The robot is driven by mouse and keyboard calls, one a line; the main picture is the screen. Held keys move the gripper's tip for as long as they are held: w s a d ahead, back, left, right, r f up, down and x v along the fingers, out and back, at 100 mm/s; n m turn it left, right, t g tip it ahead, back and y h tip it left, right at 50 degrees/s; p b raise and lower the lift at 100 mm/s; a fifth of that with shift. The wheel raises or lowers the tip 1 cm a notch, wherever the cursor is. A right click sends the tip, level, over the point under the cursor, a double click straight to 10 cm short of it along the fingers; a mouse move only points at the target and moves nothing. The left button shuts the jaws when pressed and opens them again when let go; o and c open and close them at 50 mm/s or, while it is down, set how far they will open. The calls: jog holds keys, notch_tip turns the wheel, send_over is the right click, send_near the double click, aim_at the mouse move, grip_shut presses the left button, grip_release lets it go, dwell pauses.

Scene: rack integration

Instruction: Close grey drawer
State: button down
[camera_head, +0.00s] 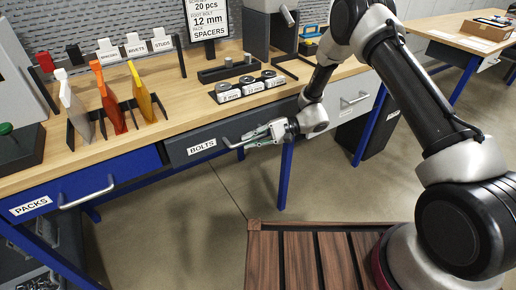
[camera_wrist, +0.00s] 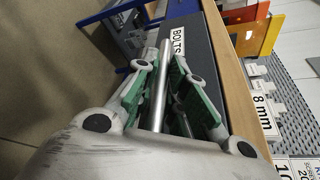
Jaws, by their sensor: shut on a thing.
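The dark grey drawer (camera_head: 222,134) labelled BOLTS sits under the front edge of the wooden workbench. Its front looks about level with the bench edge, and I cannot tell whether a small gap remains. My gripper (camera_head: 262,134) is at its bar handle (camera_head: 233,145), with green finger pads on either side. In the wrist view, the metal handle (camera_wrist: 159,85) runs between the fingers of my gripper (camera_wrist: 172,78), which is shut on it. The drawer front with its BOLTS label (camera_wrist: 178,42) lies beyond. My gripper hides part of the handle in the head view.
A blue drawer (camera_head: 100,178) labelled PACKS is to the left, a light grey drawer (camera_head: 350,104) to the right. A slatted wooden surface (camera_head: 300,262) is in front. Floor between is clear.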

jog(key=shift+w+a, duration=0.4)
jog(key=shift+w, duration=0.2)
jog(key=shift+w+a, duration=0.35)
jog(key=shift+w, duration=0.25)
jog(key=c, duration=1.5)
grip_release()
jog(key=shift+o, duration=0.2)
jog(key=v, duration=1.2)
jog(key=shift+d+f, duration=0.1)
